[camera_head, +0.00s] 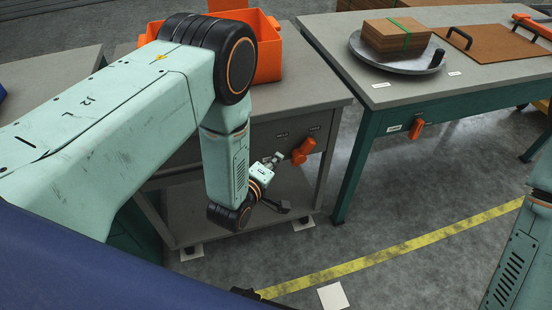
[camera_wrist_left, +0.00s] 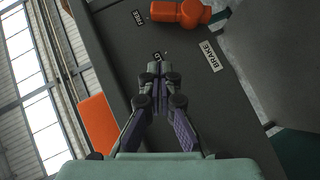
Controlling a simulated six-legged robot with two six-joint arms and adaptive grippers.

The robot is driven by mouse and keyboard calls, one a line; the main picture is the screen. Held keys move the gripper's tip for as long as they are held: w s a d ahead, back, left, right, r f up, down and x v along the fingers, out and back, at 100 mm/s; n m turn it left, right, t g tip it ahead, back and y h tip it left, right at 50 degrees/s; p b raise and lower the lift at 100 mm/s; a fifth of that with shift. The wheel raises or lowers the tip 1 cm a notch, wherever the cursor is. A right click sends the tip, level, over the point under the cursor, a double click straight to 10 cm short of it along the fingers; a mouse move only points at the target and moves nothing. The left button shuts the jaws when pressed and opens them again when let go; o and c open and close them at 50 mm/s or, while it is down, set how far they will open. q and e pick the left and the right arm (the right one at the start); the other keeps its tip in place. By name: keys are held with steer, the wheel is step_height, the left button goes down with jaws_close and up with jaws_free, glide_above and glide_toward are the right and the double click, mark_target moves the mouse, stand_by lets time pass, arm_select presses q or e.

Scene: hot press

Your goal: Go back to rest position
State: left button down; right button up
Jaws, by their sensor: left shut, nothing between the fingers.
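My left arm reaches in from the left in the head view and bends down in front of a grey cart (camera_head: 335,90). My left gripper (camera_head: 277,157) is small and partly hidden there, in front of the cart's side panel, left of an orange brake handle (camera_head: 303,151). In the left wrist view the left gripper's fingers (camera_wrist_left: 157,72) are together and empty, pointing at the dark panel. The orange handle (camera_wrist_left: 182,12) shows beyond the fingertips, beside a BRAKE label (camera_wrist_left: 209,56). Part of my right arm shows at the right edge of the head view; its gripper is out of frame.
An orange bin (camera_head: 268,65) stands on the cart. A second table (camera_head: 400,90) to the right holds a round metal plate (camera_head: 365,52) with a strapped brown stack (camera_head: 396,38) and a brown board with handles (camera_head: 492,42). The floor has a yellow line (camera_head: 400,238) and open room.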

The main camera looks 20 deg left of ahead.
stand_by(0.3)
arm_select(q)
steer(key=s+a+f+m+g+y, duration=0.1)
steer(key=s+a+f+m+g, duration=0.1)
steer(key=s+f+m+g, duration=0.45)
steer(key=s+a+f+m+g, duration=0.1)
steer(key=s+a+f+m, duration=0.15)
steer(key=s, duration=0.65)
steer(key=s+a+r+m+g+y, duration=0.1)
steer(key=s+g, duration=0.6)
steer(key=s, duration=1.3)
steer(key=shift+s+a+r+m, duration=0.3)
steer(key=shift+a+r+m, duration=0.15)
steer(key=shift+r+m, duration=0.55)
steer(key=shift+f, duration=0.1)
